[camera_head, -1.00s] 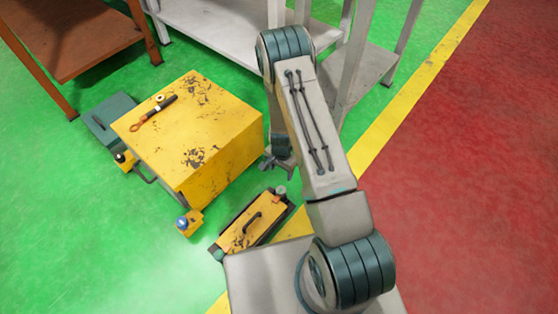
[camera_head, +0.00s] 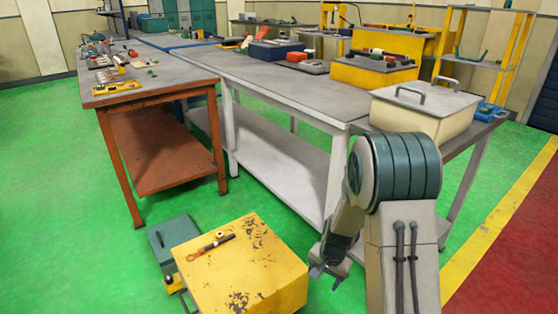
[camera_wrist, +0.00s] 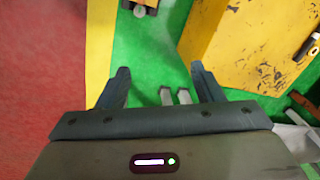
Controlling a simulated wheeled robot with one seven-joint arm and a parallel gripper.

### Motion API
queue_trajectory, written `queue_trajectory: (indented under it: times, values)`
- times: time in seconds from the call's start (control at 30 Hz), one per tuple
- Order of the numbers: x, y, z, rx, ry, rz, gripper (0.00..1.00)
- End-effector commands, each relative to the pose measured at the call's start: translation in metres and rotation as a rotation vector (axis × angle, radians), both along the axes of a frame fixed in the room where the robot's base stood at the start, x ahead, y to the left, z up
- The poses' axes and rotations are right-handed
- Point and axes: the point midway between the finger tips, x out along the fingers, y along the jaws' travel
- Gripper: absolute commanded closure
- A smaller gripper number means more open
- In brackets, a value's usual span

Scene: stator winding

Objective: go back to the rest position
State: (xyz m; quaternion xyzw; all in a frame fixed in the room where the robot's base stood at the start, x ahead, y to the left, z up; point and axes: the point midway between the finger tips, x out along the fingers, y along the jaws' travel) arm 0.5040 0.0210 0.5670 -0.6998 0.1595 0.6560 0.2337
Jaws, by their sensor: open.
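My gripper (camera_head: 322,268) hangs at the end of my bent arm in the head view, low and just right of the yellow box. In the wrist view my gripper (camera_wrist: 165,85) is open, its two dark fingers wide apart. Nothing is between them but green floor and two light grey bars of unclear kind further off. The fingers touch nothing that I can see.
A worn yellow box (camera_head: 265,270) with a tool on top stands left of my gripper, beside a teal case (camera_head: 165,240). A white table (camera_head: 285,85) and an orange workbench (camera_head: 165,72) stand behind. Green floor (camera_head: 60,200) is clear at left.

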Motion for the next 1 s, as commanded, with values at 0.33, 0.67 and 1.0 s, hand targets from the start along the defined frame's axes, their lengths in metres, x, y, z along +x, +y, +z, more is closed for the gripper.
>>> queue_trajectory:
  times: [0.33, 0.67, 1.0]
  values:
    - [-0.039, 0.0, 0.174, -0.009, -0.066, 0.165, 0.39]
    - [-0.097, -0.005, 0.304, -0.051, -0.118, 0.314, 0.39]
    - [-0.166, -0.013, 0.411, -0.122, -0.162, 0.454, 0.39]
